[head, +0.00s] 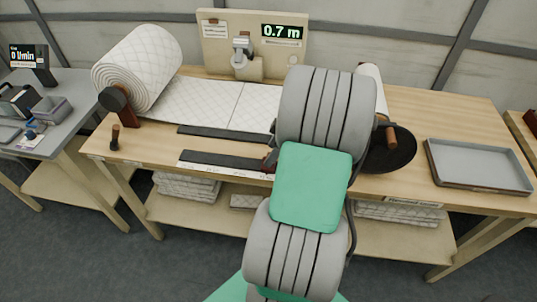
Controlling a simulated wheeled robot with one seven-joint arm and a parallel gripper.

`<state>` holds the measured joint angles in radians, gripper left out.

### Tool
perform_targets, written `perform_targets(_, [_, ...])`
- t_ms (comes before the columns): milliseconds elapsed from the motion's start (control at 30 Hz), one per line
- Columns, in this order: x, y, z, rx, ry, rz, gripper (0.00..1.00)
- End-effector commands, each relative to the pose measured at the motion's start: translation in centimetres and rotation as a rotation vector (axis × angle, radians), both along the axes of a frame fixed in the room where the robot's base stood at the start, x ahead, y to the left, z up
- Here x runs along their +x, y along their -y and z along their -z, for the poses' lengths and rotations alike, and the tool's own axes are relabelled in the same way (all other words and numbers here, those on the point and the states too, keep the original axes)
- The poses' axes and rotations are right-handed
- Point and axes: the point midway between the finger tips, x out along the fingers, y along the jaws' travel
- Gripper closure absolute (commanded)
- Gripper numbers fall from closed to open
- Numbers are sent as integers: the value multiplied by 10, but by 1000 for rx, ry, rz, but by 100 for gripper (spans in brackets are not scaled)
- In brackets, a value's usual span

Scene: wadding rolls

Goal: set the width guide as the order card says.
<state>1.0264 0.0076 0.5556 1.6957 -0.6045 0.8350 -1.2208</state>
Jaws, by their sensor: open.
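A white card (214,28), its print too small to read, hangs on the upright board (225,55) at the back of the bench. Two dark strips cross the bench, a rear one (220,132) and a front one (222,158) with a pale scale (220,170) along its front edge. A small dark part (269,158) shows at the front strip's right end, beside my arm. I cannot tell whether it is the width guide. My arm covers the strips' right ends, and my gripper is hidden behind it.
White quilted wadding runs from a big roll (138,68) at left. A display (282,31) reads 0.7 m. A black disc (392,152) and a grey tray (478,166) are at right. A dark-handled peg (115,137) stands front left. Folded wadding (187,187) lies on the lower shelf.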

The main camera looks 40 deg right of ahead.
Motion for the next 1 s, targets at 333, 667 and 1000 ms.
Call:
perform_targets(333, [10,-8,30,-2,-1,2,38])
perform_targets(667, [10,-8,30,-2,-1,2,54])
perform_targets(1000, [10,-8,30,-2,-1,1,82])
